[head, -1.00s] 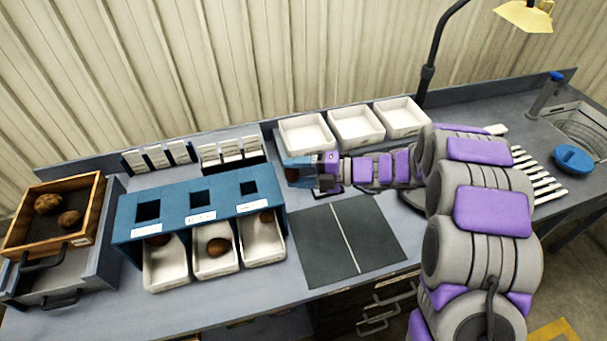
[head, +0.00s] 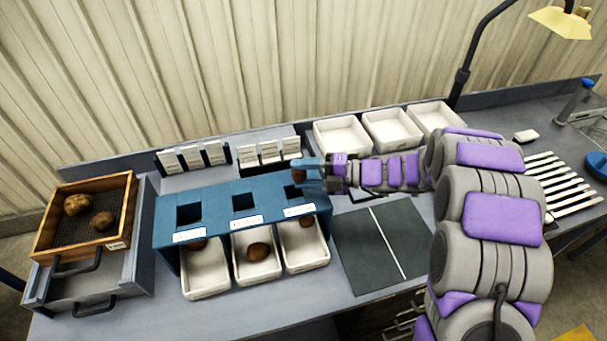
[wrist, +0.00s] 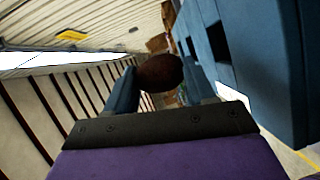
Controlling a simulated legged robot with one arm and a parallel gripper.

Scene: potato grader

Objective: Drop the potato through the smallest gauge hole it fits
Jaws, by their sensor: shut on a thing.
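My gripper (head: 306,170) is shut on a brown potato (head: 298,175), held at the back edge of the blue gauge box (head: 218,209), by its right-hand hole (head: 293,192). In the wrist view the potato (wrist: 160,72) sits between the two blue fingers, with the box (wrist: 245,60) close on the right. The gauge box has three square holes; the left hole (head: 189,214) and middle hole (head: 243,202) are uncovered, and the left looks largest. Labels sit below the holes, too small to read. White bins stand below, with potatoes in or behind them, including one (head: 258,251) in the middle bin.
A wooden crate (head: 118,238) with two potatoes stands at the left. Label cards (head: 192,158) stand behind the gauge box. Three empty white trays (head: 342,150) line the back. A dark mat (head: 350,262) lies right of the box. A lamp stands at the back right.

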